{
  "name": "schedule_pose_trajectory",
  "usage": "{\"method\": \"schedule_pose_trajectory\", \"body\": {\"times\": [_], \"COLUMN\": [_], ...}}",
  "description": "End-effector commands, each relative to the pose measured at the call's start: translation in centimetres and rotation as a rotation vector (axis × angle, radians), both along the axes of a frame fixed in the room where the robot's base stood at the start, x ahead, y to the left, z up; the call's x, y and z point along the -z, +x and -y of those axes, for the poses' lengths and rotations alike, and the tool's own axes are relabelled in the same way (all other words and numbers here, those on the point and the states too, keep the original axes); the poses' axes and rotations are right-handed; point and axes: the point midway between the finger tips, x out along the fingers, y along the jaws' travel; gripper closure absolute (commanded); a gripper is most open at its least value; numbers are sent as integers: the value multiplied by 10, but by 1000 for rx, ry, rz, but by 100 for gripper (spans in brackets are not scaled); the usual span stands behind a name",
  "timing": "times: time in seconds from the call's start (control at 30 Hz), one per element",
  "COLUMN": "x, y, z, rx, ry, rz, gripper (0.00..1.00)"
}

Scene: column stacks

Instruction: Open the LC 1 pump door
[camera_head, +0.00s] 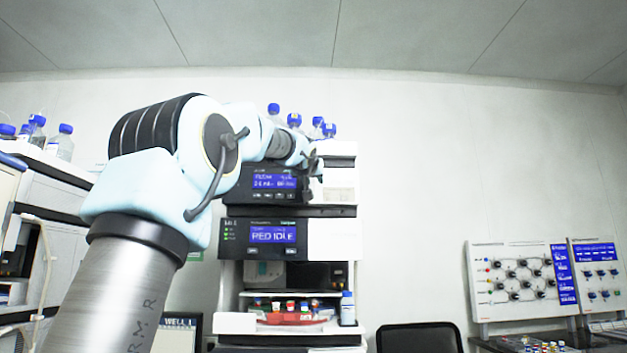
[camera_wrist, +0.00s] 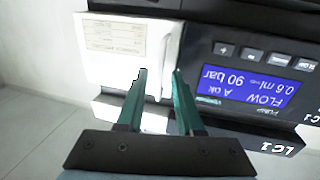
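The LC 1 pump is the dark unit with a blue display (camera_head: 274,182) in the head view. Its white door (camera_head: 341,178) is at the right of the display. In the wrist view, which is upside down, the door (camera_wrist: 112,42) bears a printed label and looks closed, with a slim white upright handle (camera_wrist: 165,62) at its edge beside the dark panel. My gripper (camera_wrist: 160,72) is open, its two green fingers apart with the lower handle between them in the picture. I cannot tell whether they touch it. In the head view my gripper (camera_head: 314,160) is small and partly hidden by my arm.
Below the pump is another unit with a display reading RED IDLE (camera_head: 273,234). Blue-capped bottles (camera_head: 294,121) stand on top of the stack. A vial shelf (camera_head: 296,315) is lower down. A black chair (camera_head: 420,338) stands at the right.

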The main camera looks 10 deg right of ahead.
Motion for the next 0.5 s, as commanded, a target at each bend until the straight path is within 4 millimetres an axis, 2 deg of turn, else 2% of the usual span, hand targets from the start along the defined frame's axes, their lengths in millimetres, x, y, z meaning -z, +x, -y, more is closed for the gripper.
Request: {"method": "schedule_pose_trajectory", "body": {"times": [0.03, 0.3, 0.5], "x": [0, 0, 0], "y": [0, 0, 0], "z": [0, 0, 0], "rx": [0, 0, -1], "ry": [0, 0, 0], "rz": [0, 0, 0], "gripper": [71, 100, 100]}}
